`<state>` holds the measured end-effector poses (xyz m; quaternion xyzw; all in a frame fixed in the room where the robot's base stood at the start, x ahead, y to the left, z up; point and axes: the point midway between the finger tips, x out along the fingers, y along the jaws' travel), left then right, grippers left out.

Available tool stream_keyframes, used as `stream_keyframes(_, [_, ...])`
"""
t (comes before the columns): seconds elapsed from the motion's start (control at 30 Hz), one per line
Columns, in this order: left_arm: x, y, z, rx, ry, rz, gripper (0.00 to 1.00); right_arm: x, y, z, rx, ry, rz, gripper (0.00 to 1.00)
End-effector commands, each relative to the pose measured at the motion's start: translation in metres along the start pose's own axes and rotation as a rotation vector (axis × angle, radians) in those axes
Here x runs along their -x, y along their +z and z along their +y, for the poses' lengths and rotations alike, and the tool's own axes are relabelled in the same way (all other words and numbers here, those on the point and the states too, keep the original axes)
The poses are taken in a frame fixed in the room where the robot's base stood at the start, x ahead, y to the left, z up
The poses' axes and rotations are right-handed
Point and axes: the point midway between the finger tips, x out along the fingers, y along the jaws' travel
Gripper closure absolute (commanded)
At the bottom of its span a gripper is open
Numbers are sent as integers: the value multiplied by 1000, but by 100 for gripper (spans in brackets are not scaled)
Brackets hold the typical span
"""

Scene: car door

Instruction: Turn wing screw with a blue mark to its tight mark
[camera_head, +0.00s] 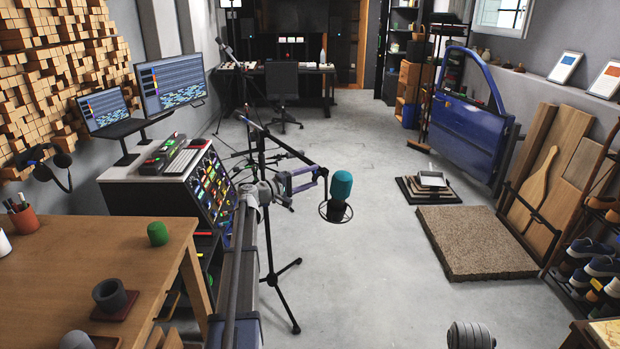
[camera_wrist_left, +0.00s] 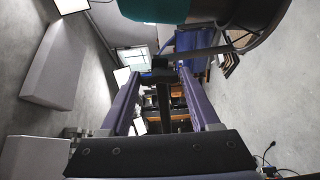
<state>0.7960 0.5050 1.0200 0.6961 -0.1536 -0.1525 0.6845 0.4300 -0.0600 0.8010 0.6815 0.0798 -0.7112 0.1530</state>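A microphone with a teal cover (camera_head: 341,186) hangs at the end of a dark boom (camera_head: 278,144) on a tripod stand (camera_head: 271,255). My left gripper (camera_head: 316,180) is beside the boom end, just left of the microphone. In the left wrist view its two purple fingers (camera_wrist_left: 160,76) stand apart. A black fitting (camera_wrist_left: 153,72) shows at or beyond the fingertips; I cannot tell whether they touch it. The teal cover (camera_wrist_left: 155,8) fills part of that view's top edge. I cannot make out the wing screw, its blue mark or its tight mark. My right gripper is not in view.
A wooden table (camera_head: 120,250) with a green knob-like object (camera_head: 158,233) is at the left. A mixer desk (camera_head: 165,180) stands behind it. A blue car door (camera_head: 470,132) and a brown mat (camera_head: 480,243) are at the right. The floor between is largely clear.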

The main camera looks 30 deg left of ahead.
Motion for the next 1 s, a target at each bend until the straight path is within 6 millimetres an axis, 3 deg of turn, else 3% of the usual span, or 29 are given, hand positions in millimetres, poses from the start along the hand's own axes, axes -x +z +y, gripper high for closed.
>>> stream_keyframes(0.2, [0, 0, 0, 1, 1, 1, 12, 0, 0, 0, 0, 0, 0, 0])
stream_keyframes(0.47, [2, 0, 0, 2, 2, 1, 12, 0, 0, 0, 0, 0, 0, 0])
stream_keyframes(1.0, [73, 0, 0, 2, 1, 2, 12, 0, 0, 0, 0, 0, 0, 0])
